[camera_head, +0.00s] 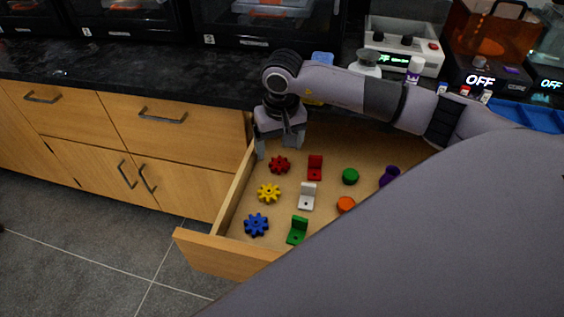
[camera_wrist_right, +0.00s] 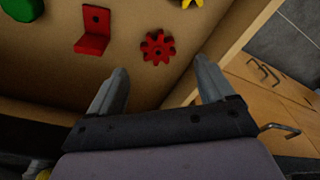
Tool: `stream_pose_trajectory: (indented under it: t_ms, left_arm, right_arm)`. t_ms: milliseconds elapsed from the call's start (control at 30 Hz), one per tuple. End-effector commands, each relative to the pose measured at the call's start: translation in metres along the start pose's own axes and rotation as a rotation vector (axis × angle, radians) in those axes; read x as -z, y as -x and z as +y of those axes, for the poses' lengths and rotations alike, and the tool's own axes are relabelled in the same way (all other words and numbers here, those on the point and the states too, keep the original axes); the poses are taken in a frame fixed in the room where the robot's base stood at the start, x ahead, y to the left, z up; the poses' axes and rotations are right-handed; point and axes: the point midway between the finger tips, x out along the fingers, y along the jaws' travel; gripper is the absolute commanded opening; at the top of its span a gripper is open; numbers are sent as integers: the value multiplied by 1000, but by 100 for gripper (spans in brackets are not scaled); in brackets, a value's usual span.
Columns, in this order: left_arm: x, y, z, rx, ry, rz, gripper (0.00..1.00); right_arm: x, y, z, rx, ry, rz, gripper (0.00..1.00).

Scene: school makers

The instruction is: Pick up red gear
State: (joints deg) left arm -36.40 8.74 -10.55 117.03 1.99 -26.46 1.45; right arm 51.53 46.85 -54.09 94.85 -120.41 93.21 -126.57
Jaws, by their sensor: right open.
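The red gear (camera_head: 279,164) lies flat in the open wooden drawer, near its back left corner. It also shows in the right wrist view (camera_wrist_right: 157,48), just beyond and between the two fingertips. My right gripper (camera_head: 281,150) points down above the back left of the drawer, close to the gear. Its two fingers are spread apart and empty, as the right wrist view (camera_wrist_right: 160,75) shows. The gear is not between the fingers. My left gripper is not in view.
The drawer (camera_head: 228,205) also holds a yellow gear (camera_head: 269,193), a blue gear (camera_head: 256,225), red (camera_head: 315,167), white (camera_head: 307,196) and green brackets (camera_head: 298,231), and several round pieces. The dark counter (camera_head: 200,87) overhangs the drawer's back. My arm hides the drawer's right part.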

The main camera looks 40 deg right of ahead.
Motion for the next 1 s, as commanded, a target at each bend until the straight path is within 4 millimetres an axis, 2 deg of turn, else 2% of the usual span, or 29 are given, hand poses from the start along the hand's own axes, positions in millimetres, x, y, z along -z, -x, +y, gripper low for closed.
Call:
stream_pose_trajectory:
  t_ms: [300, 433, 633, 667, 800, 833, 1000]
  left_arm:
    - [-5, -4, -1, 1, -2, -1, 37]
    - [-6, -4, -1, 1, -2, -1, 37]
    - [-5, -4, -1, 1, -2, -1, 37]
    - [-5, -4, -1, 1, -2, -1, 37]
    - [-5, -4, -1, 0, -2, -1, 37]
    - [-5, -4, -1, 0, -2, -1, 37]
    - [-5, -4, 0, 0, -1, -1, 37]
  right_arm:
    - [-4, -46, 2, 0, -2, -2, 82]
    - [-4, -53, 2, 0, -1, -1, 82]
    - [-4, -53, 2, 0, -1, 0, 82]
    - [-4, -53, 2, 0, -1, 0, 76]
    - [-4, -53, 2, 0, -1, 0, 30]
    - [-4, -53, 2, 0, -1, 0, 23]
    - [-4, -52, 2, 0, -1, 0, 23]
